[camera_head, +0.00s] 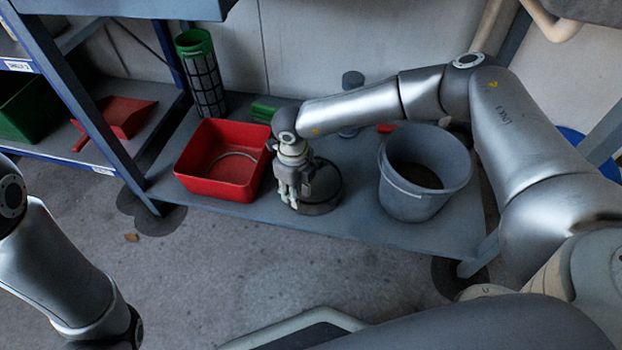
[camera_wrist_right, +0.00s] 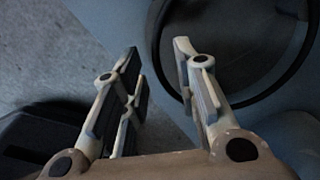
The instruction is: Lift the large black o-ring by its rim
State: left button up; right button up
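The large black o-ring (camera_head: 326,208) lies on the grey lower shelf (camera_head: 385,226), between a red bin and a grey bucket. My right gripper (camera_head: 289,200) is over its left side, pointing down. In the right wrist view, the gripper (camera_wrist_right: 156,58) is open with a gap between its fingers. The left arc of the o-ring (camera_wrist_right: 156,30) shows in that gap, and the right finger covers part of the ring. I cannot tell whether a finger touches it. My left arm shows at the lower left, but its gripper is out of view.
The red bin (camera_head: 201,187) stands close left of my right gripper. The grey bucket (camera_head: 412,205) stands right of the o-ring, under my right arm. A green-topped mesh cylinder (camera_head: 203,80) stands behind the bin. The floor before the shelf is mostly clear.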

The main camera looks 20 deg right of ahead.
jog(key=shift+f, duration=0.5)
dwell(0.5)
jog(key=shift+c, duration=0.4)
grip_shut()
